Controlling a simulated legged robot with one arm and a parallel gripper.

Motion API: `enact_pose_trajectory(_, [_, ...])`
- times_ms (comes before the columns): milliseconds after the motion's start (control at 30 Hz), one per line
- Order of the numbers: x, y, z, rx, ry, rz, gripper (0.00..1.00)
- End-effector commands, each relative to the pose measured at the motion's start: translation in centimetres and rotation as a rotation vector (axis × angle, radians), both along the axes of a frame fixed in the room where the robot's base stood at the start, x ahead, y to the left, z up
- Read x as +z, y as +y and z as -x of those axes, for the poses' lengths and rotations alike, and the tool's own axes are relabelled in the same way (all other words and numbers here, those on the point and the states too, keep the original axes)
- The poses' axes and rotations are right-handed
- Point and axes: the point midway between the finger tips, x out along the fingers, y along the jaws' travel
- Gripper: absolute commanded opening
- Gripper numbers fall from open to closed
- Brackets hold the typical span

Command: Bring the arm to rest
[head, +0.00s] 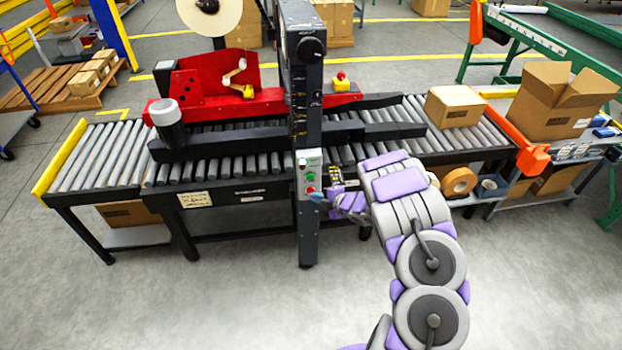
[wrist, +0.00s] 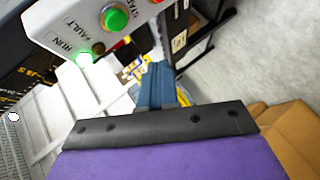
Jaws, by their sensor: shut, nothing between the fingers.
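My gripper (head: 320,197) is at the end of my grey and purple arm, which reaches forward from the lower right to the machine's control panel (head: 309,160). In the wrist view, its blue fingers (wrist: 158,88) are together with nothing between them. They point just below the grey panel (wrist: 75,22), close to its lower edge. I cannot tell whether they touch it. The panel shows a green button (wrist: 114,19) and a bright green lamp near the RUN label (wrist: 83,59). My forearm hides part of the conveyor's front.
The roller conveyor (head: 90,160) runs across the view behind my gripper, with the machine's dark column (head: 302,110) at its middle. A closed carton (head: 453,106) sits on the right rollers. A tape roll (head: 459,182) lies right of my arm. The front floor is clear.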

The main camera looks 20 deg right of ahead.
Motion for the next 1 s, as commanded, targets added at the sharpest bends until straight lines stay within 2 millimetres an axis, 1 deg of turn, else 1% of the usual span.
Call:
enact_pose_trajectory(400, [0.0, 0.0, 0.0, -0.001, 0.001, 0.001, 0.0])
enact_pose_trajectory(467, [0.2, -0.2, -0.1, -0.008, 0.006, 0.007, 0.0])
enact_pose_trajectory(567, [0.9, -1.2, -0.4, -0.048, 0.032, 0.036, 0.0])
enact_pose_trajectory(667, [2.8, -3.3, -0.8, -0.142, 0.082, 0.089, 0.0])
enact_pose_trajectory(767, [5.4, -5.7, -0.7, -0.275, 0.146, 0.14, 0.0])
enact_pose_trajectory(833, [7.6, -7.2, -0.3, -0.375, 0.182, 0.164, 0.0])
enact_pose_trajectory(933, [10.7, -8.8, 0.7, -0.519, 0.229, 0.179, 0.0])
enact_pose_trajectory(1000, [12.8, -9.5, 1.9, -0.622, 0.262, 0.177, 0.0])
